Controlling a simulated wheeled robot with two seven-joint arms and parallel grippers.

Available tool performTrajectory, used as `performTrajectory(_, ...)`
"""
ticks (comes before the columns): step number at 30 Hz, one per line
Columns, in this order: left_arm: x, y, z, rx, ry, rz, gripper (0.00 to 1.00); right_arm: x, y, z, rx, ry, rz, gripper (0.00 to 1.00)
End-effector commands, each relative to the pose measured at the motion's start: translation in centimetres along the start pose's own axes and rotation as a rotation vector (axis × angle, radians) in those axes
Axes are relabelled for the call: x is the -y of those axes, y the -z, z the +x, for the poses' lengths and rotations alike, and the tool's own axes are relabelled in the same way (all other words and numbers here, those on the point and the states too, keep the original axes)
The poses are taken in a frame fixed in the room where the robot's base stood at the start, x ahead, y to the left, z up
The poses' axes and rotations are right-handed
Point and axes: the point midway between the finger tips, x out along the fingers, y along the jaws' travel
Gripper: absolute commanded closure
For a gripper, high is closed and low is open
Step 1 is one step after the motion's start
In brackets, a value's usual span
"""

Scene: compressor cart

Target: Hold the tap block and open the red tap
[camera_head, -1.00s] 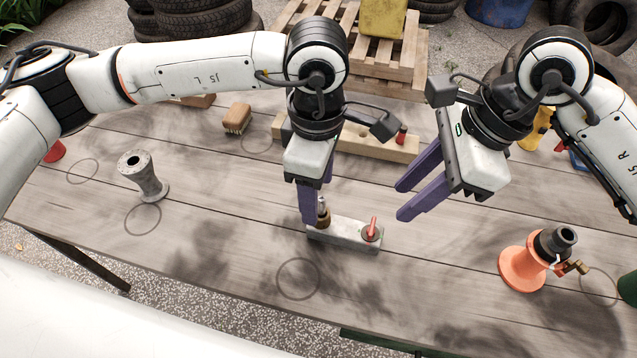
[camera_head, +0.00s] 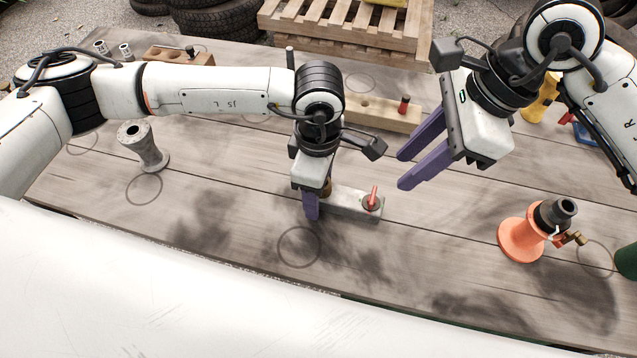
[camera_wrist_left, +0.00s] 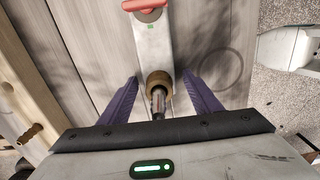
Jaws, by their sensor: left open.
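The tap block (camera_head: 346,206) is a grey bar lying on the wooden table. The red tap (camera_head: 373,197) stands on its right end; it also shows at the top of the left wrist view (camera_wrist_left: 146,6). A brown collar (camera_wrist_left: 158,79) with a metal stem sits on the block's other end. My left gripper (camera_head: 312,214) is down over that end, hiding much of it. In the left wrist view its purple fingers (camera_wrist_left: 160,95) are apart, one on each side of the collar and stem. My right gripper (camera_head: 402,170) is open and empty, above and right of the block.
A grey flanged spool (camera_head: 146,148) stands at the left. A long wooden block (camera_head: 375,112) lies behind the tap block. The table front is clear, with drawn circles.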

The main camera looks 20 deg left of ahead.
Motion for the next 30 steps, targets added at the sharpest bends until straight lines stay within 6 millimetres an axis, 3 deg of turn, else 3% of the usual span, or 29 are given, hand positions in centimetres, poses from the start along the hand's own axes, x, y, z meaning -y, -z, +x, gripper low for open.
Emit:
performTrajectory(1,0.0,0.0,0.0,0.000,0.000,0.000,0.46,0.0,0.0,0.0,0.000,0.000,0.000,0.69)
performTrajectory(10,0.0,0.0,0.0,0.000,0.000,0.000,0.96,0.0,0.0,0.0,0.000,0.000,0.000,0.69)
performTrajectory(12,0.0,0.0,0.0,0.000,0.000,0.000,0.96,0.0,0.0,0.0,0.000,-0.001,-0.002,0.74)
performTrajectory(17,0.0,0.0,-0.1,0.000,0.000,0.000,0.96,0.4,-0.3,0.3,-0.012,-0.031,-0.076,0.74)
performTrajectory(30,0.0,0.0,-0.1,0.001,0.000,0.000,0.96,3.3,-2.7,1.1,-0.037,-0.338,-0.818,0.74)
